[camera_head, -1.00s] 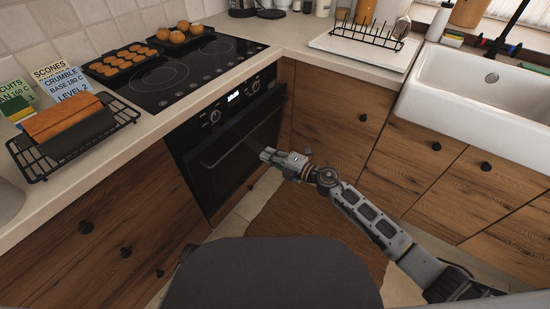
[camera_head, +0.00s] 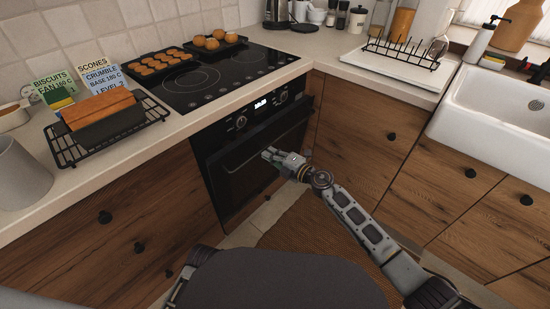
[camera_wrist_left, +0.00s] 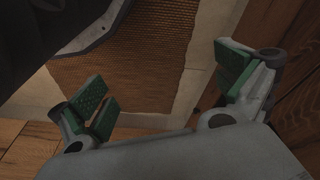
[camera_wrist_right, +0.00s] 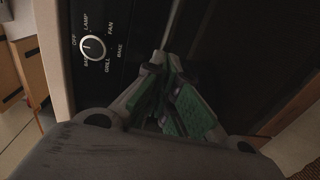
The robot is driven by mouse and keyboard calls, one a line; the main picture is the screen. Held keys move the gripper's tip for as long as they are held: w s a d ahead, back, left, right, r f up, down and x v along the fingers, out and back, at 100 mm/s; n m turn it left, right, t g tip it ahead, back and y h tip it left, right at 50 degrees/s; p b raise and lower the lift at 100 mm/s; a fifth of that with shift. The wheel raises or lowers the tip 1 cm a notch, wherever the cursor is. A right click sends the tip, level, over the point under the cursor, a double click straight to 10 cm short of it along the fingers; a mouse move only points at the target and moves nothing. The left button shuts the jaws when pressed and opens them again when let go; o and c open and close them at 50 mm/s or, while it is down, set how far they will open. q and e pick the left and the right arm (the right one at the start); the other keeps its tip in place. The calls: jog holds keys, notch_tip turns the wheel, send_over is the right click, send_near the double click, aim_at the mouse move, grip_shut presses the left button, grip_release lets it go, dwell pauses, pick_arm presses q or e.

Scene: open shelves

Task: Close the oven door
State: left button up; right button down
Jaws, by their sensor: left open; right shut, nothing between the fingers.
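The black oven (camera_head: 255,120) is built into the wooden cabinets under the hob. Its dark door (camera_head: 240,182) stands about upright below the control panel. I cannot tell whether it sits fully flush. A bar handle (camera_head: 240,158) runs across its upper part. My right gripper (camera_head: 267,154) is shut and empty in front of the door, by the handle's right part. In the right wrist view the shut green-padded fingers (camera_wrist_right: 180,100) are close to the door front; contact is unclear. My left gripper (camera_wrist_left: 165,95) is open and empty, with the floor mat below.
The hob (camera_head: 215,75) carries two trays of baked goods. A black rack (camera_head: 105,130) with a loaf tin stands on the counter at left. A white sink (camera_head: 490,110) is at right. A brown mat (camera_head: 310,235) lies on the floor before the cabinets.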

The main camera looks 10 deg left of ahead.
pick_arm(q)
jog(key=shift+s+f, duration=0.15)
jog(key=shift+s, duration=0.25)
pick_arm(e)
jog(key=shift+a, duration=0.1)
jog(key=shift+w+a+r, duration=0.1)
